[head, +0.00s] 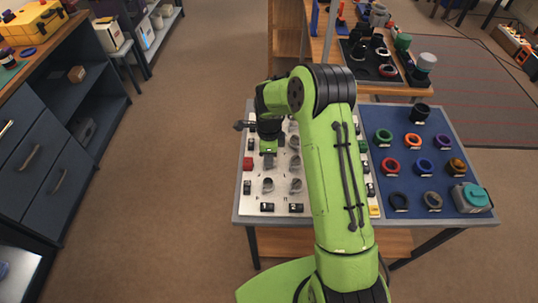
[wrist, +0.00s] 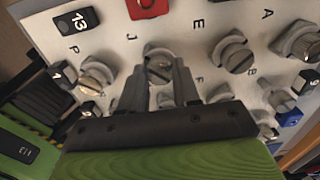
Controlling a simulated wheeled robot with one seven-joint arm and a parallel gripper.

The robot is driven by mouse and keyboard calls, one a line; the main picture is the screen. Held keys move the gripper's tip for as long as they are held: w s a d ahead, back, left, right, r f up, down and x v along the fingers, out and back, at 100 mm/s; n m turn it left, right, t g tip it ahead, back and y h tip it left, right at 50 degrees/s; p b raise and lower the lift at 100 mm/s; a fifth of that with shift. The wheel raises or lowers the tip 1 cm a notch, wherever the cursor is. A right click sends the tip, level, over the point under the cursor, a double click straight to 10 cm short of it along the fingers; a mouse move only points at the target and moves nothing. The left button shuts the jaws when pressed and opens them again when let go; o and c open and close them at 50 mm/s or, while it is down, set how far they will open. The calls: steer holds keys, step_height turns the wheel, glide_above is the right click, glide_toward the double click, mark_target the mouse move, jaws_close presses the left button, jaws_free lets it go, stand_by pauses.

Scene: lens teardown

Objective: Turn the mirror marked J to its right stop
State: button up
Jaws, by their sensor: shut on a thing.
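The mirror marked J (wrist: 159,66) is a round grey metal mount with a slot across its face, below and right of the letter J in the wrist view. My gripper (wrist: 163,76) has one finger on each side of it and is shut on it. The fingers hide its lower part. In the head view my gripper (head: 268,150) is over the upper left part of the white board (head: 253,208); the mirror cannot be made out there.
Similar slotted mounts stand close by: P (wrist: 97,76) to the left, E (wrist: 234,56) and A (wrist: 302,42) to the right. A black block marked 13 (wrist: 77,20) and a red block (wrist: 147,6) lie beyond. A blue mat (head: 405,173) with several rings is right of the board.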

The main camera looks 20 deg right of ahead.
stand_by(0.4)
steer(key=o, duration=1.1)
steer(key=shift+c, duration=0.2)
step_height(320, 180, up, 16)
steer(key=p, duration=0.2)
steer(key=shift+f, duration=0.1)
